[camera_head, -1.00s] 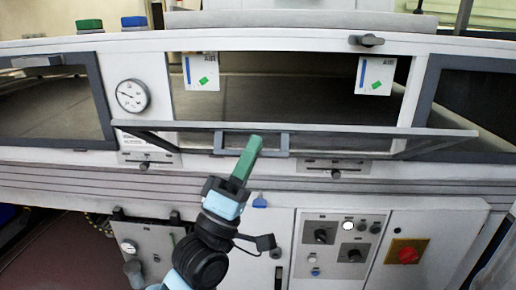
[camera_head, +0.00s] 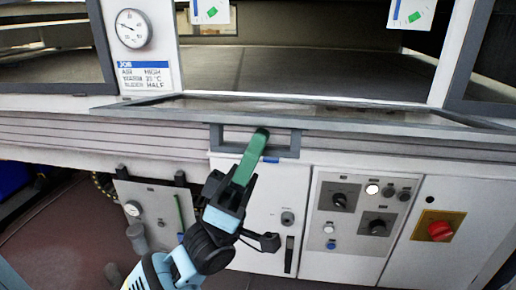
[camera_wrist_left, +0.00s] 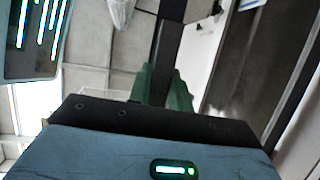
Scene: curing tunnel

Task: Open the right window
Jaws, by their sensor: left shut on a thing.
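The window flap (camera_head: 370,124) in the middle of the head view is a framed glass panel. It is hinged along its lower edge and lies folded outward, close to flat, with the opening behind it uncovered. Its grey handle (camera_head: 286,153) is a rectangular loop on the front edge. My left gripper (camera_head: 261,134), with green fingers, is shut on the handle. In the left wrist view the green fingers (camera_wrist_left: 165,88) close around a dark bar (camera_wrist_left: 168,45). The exact contact is partly hidden by the fingers. My right gripper is not in view.
Two white AIR tags (camera_head: 408,12) hang inside the opening. A gauge (camera_head: 132,29) is at the left. Below are a control panel with knobs (camera_head: 339,200) and a red switch (camera_head: 440,231). Another dark-framed window (camera_head: 462,85) borders the right side.

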